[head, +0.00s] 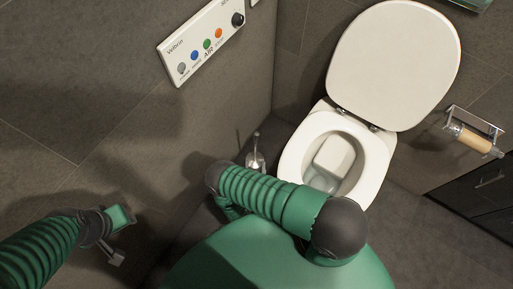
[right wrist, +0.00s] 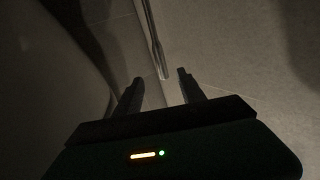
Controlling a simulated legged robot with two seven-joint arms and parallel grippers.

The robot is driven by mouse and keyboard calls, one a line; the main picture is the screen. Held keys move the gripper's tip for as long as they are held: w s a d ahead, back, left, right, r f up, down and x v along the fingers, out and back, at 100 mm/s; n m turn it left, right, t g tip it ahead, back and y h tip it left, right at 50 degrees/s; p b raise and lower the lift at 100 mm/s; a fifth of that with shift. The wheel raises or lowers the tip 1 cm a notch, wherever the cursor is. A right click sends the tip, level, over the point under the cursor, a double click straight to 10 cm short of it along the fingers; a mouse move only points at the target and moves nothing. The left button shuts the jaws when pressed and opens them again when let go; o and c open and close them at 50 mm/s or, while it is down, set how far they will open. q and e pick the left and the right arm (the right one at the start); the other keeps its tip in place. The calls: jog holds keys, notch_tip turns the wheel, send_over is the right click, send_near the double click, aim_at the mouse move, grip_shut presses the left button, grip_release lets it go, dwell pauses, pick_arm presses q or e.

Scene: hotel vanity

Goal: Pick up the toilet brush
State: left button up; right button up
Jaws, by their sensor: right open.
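The toilet brush (head: 255,150) stands in its holder in the corner to the left of the toilet, its thin metallic handle pointing up. In the right wrist view a slim shiny rod (right wrist: 153,35), apparently the brush handle, comes down from the top edge toward the gap between my fingers. My right gripper (right wrist: 160,76) is open and empty, with the rod beyond its fingertips. In the head view my right forearm hides most of this gripper and the space below the brush. My left gripper (head: 117,250) is low at the left, far from the brush; its jaws are unclear.
The white toilet (head: 292,165) with its lid (head: 393,62) raised stands right of the brush. A tiled wall with a button panel (head: 203,43) is at the left. A paper holder (head: 475,138) and dark cabinet (head: 480,190) are at the right.

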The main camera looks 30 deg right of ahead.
aim_at(256, 140)
jog(key=b+x, duration=0.1)
jog(key=x, duration=0.6)
jog(key=b+x, duration=0.1)
jog(key=x, duration=0.3)
jog(key=shift+w+a+r+b, duration=0.1)
jog(key=shift+w+r+b, duration=0.05)
jog(key=shift+r+b, duration=0.2)
jog(key=shift+w+d, duration=0.2)
jog(key=shift+d, duration=0.1)
jog(key=w, duration=0.1)
jog(key=w+d+r+b, duration=0.1)
jog(key=w+d, duration=0.1)
jog(key=shift+w+d+r+b, duration=0.15)
jog(key=shift+w+r+b, duration=0.1)
jog(key=shift+b, duration=0.1)
jog(key=shift+d, duration=0.15)
jog(key=shift+s+d+f, duration=0.1)
jog(key=c, duration=0.3)
pick_arm(q)
jog(key=f, duration=0.1)
jog(key=a+f, duration=0.1)
jog(key=f, duration=0.1)
jog(key=a+f, duration=0.1)
jog(key=shift+s+f, duration=0.2)
jog(key=shift+f, duration=0.15)
pick_arm(e)
grip_shut()
pick_arm(q)
jog(key=shift+d, duration=0.1)
